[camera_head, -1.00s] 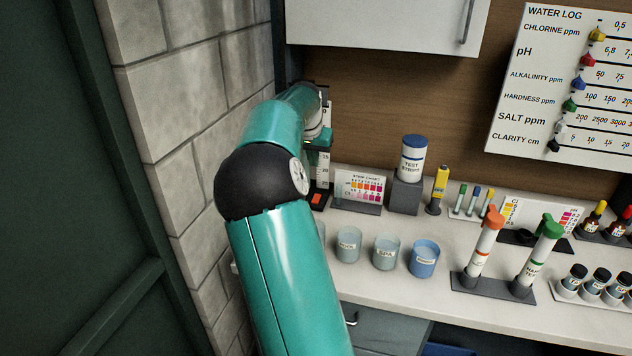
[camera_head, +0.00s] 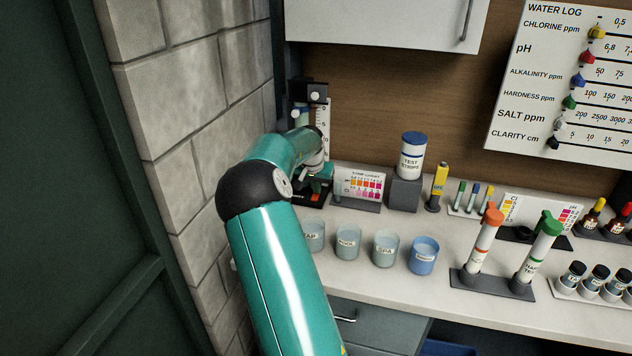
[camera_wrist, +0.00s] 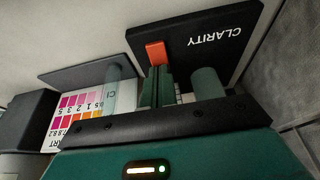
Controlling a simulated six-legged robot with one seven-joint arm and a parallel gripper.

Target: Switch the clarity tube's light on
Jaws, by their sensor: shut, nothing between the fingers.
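The clarity tube's stand (camera_head: 325,118) is upright in the back left corner, with a black head and a white scale; my arm hides much of it. Its black base (camera_wrist: 220,42), marked CLARITY, shows in the wrist view. A red-orange switch (camera_wrist: 156,53) sits on this base. My gripper (camera_wrist: 158,72) is shut and empty, with its green fingertips right at the switch's near edge; I cannot tell whether they touch. In the head view my gripper (camera_head: 320,178) is low over the base. I cannot tell whether the light is on.
A colour chart stand (camera_head: 357,205) is close to the right of the base. Several cups (camera_head: 385,250) stand in front, and a test strips tub (camera_head: 412,155) is farther right. The block wall (camera_head: 190,130) is close on the left.

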